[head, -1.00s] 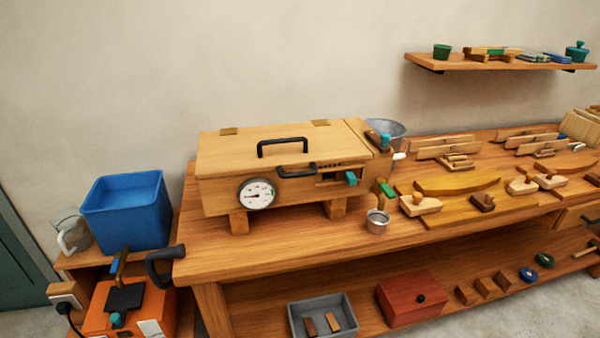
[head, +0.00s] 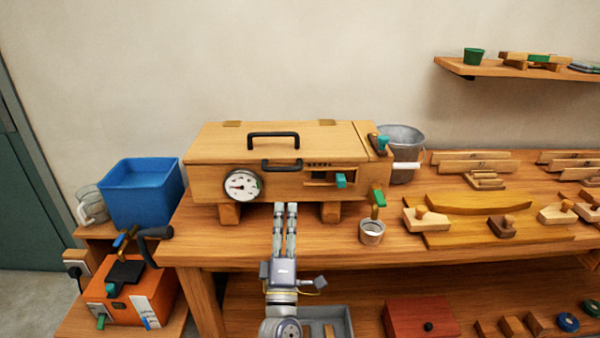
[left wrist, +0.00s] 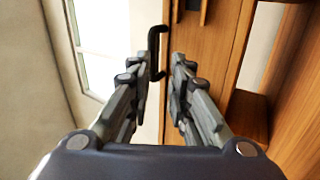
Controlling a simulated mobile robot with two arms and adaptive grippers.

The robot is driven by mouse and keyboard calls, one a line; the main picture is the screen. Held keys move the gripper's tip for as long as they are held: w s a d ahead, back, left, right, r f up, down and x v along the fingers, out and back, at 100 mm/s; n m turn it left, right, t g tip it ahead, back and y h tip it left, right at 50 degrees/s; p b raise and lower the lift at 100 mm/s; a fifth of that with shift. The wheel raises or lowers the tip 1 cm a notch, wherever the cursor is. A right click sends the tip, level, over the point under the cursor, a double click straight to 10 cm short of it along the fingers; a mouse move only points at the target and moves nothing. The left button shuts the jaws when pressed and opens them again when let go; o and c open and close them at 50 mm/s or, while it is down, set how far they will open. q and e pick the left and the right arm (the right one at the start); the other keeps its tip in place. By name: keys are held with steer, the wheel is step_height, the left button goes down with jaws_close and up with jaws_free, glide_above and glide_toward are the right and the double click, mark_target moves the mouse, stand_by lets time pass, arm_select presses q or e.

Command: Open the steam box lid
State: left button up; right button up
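The wooden steam box (head: 205,187) stands on feet on the workbench, with its lid (head: 220,143) shut. A black handle (head: 273,135) lies on the lid's top, and a second black handle (head: 281,168) is at the upper front edge. My left gripper (head: 285,206) is below and in front of the box, pointing toward it, its fingers parallel with a gap between them. In the left wrist view the gripper (left wrist: 160,62) is open and empty, and a black handle (left wrist: 153,50) shows beyond the fingertips beside a wooden face. My right gripper is not in view.
A round gauge (head: 242,185) and a teal lever (head: 341,180) are on the box front. A metal cup (head: 372,232) and a bucket (head: 402,150) stand to the right. A blue bin (head: 143,195) and an orange unit (head: 135,295) are at left.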

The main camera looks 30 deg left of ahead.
mark_target(283, 169)
arm_select(q)
steer(key=shift+n+y, duration=0.7)
steer(key=p+x, duration=0.1)
steer(key=x, duration=0.2)
steer(key=p+x, duration=0.1)
steer(key=x, duration=0.3)
steer(key=p+x, duration=0.1)
steer(key=x, duration=0.2)
steer(key=shift+s+a+r, duration=0.15)
steer(key=shift+a+r, duration=0.15)
steer(key=shift+r, duration=0.25)
steer(key=shift+w+a+r, duration=0.15)
steer(key=shift+w+a, duration=0.1)
steer(key=shift+w, duration=0.05)
jaws_close()
